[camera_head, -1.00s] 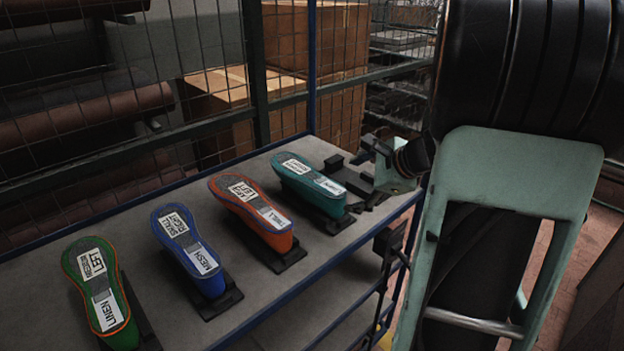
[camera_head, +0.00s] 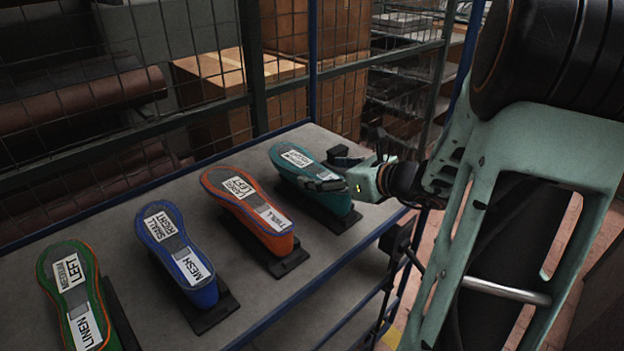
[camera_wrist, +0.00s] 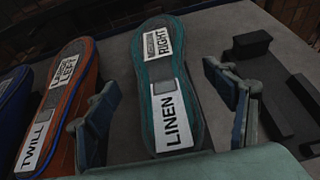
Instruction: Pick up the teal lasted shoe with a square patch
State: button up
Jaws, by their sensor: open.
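The teal lasted shoe (camera_head: 298,163) lies sole up on a dark stand at the far right end of the row on the shelf. In the wrist view the teal shoe (camera_wrist: 172,82) carries labels reading RIGHT and LINEN, with a grey square patch between them. My gripper (camera_head: 332,171) is at the shoe's right side in the head view, its fingers reaching over it and partly covering it. In the wrist view my gripper (camera_wrist: 165,95) is open, with one finger on each side of the shoe and gaps showing at both sides.
An orange shoe (camera_head: 243,207), a blue shoe (camera_head: 174,250) and a green shoe (camera_head: 73,296) stand left of it on the grey shelf (camera_head: 128,219). An empty dark stand (camera_wrist: 285,98) is right of the teal shoe. A wire-mesh fence (camera_head: 130,170) runs behind.

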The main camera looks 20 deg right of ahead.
aim_at(313, 169)
jog(key=x, duration=0.5)
jog(key=shift+r, duration=0.1)
jog(key=shift+c, duration=0.7)
jog(key=c, duration=1.8)
jog(key=shift+r, duration=0.1)
